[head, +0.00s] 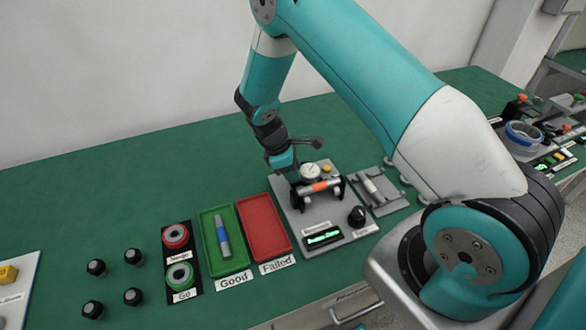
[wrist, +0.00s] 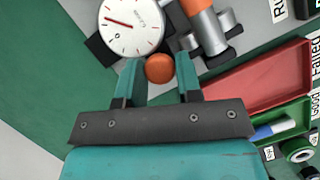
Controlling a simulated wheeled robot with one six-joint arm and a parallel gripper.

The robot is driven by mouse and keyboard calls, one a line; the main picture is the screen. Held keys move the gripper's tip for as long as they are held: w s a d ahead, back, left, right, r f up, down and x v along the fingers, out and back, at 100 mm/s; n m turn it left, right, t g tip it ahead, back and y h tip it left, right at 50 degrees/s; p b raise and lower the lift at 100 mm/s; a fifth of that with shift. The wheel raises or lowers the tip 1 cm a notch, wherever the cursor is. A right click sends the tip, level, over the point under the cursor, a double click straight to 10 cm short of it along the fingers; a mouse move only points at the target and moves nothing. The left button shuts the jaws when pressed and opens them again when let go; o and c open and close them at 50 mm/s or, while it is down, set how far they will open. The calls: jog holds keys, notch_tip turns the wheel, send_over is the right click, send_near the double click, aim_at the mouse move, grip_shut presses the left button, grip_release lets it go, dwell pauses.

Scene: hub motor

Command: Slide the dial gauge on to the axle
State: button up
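The dial gauge (head: 311,172) has a round white face and sits at the back of the grey test plate, beside the axle. In the wrist view the gauge (wrist: 132,25) lies just beyond my fingers. The axle (head: 320,187) is a horizontal grey bar with an orange band on black supports; it shows right of the gauge in the wrist view (wrist: 202,22). My gripper (head: 290,168) is just left of the gauge. In the wrist view my gripper (wrist: 158,70) is open, with its fingers either side of an orange round knob (wrist: 159,68). Contact with the knob is unclear.
A red Failed tray (head: 286,253) and a green Good tray (head: 241,263), holding a blue-and-grey part, stand left of the plate (head: 283,206). A black dial (head: 357,215) and a green display (head: 323,237) are at the plate's front. The table behind is clear.

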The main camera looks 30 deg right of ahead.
jog(key=o, duration=0.4)
jog(key=shift+s, duration=0.2)
jog(key=shift+a, duration=0.1)
jog(key=shift+r, duration=0.1)
jog(key=b+v, duration=0.2)
jog(key=v, duration=1.5)
jog(key=shift+w+a, duration=0.1)
jog(key=shift+a, duration=0.05)
jog(key=shift+r, duration=0.1)
jog(key=s+a+r+m+y, duration=0.1)
jog(key=s+a+r, duration=0.3)
jog(key=s, duration=0.5)
jog(key=s+a+r+m+t+y, duration=0.1)
jog(key=s+a+r+y, duration=0.3)
jog(key=s, duration=0.5)
jog(key=s+a+r+m+t+y, duration=0.1)
jog(key=s+a+r, duration=0.3)
jog(key=s, duration=0.6)
jog(key=shift+r+m+y, duration=0.15)
jog(key=shift+m+y, duration=0.45)
jog(key=shift+y, duration=0.3)
